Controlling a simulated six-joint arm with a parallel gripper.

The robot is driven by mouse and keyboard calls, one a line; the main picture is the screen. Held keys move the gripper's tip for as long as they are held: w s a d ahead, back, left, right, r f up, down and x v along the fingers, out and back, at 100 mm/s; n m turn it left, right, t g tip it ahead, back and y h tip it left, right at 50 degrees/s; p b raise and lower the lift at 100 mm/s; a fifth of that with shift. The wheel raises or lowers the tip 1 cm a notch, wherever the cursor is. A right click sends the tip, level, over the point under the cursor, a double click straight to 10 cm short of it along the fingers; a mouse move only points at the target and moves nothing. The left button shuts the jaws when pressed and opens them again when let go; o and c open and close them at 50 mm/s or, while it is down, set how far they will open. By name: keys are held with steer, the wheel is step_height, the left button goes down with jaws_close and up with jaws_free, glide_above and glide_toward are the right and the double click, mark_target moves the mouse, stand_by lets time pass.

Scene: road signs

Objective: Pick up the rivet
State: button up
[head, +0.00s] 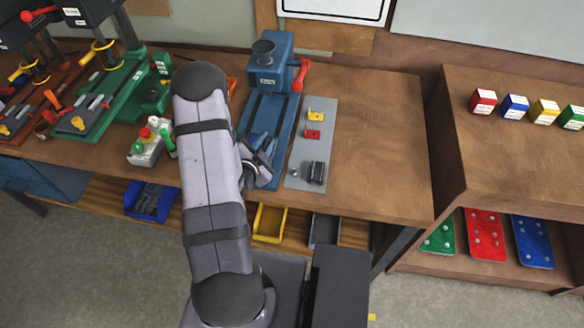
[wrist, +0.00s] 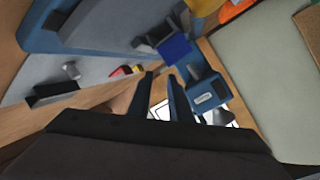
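The rivet looks like a small grey stub (head: 295,173) on a grey plate (head: 326,137) at the front of the workbench. In the wrist view the rivet (wrist: 71,70) is a short grey cylinder at the left, beside a dark block (wrist: 52,92). My gripper (head: 266,150) hangs over the blue press's base, left of the plate and partly hidden behind my arm. In the wrist view its two dark fingers (wrist: 161,78) stand apart with nothing between them. The rivet is well to the left of them there.
A blue press (head: 270,70) with a red handle stands behind. Green tools (head: 120,95) stand left. Bare bench (head: 385,140) lies right of the plate.

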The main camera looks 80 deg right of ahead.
mark_target(294, 174)
steer(key=shift+n+g, duration=0.4)
steer(key=shift+g, duration=0.2)
steer(key=s+f, duration=0.1)
steer(key=s+a, duration=0.1)
steer(key=s+a+f, duration=0.1)
steer(key=s, duration=0.1)
steer(key=shift+s+a+f+b, duration=0.1)
steer(key=shift+f+b, duration=0.2)
steer(key=s+a+f+n+b, duration=0.1)
steer(key=a+n, duration=0.1)
steer(key=s+a+f+n+h+b, duration=0.1)
steer(key=a+n, duration=0.1)
steer(key=s+a+f+n+b, duration=0.1)
steer(key=a+f, duration=0.1)
steer(key=a, duration=0.1)
steer(key=shift+s+f+n+g+h+b, duration=0.1)
steer(key=shift+s+n+g+h+b, duration=0.2)
steer(key=shift+n+g+b, duration=0.1)
steer(key=shift+s+a+n, duration=0.15)
steer(key=shift+a+n, duration=0.2)
steer(key=shift+n, duration=0.05)
steer(key=shift+x, duration=3.65)
jaws_close()
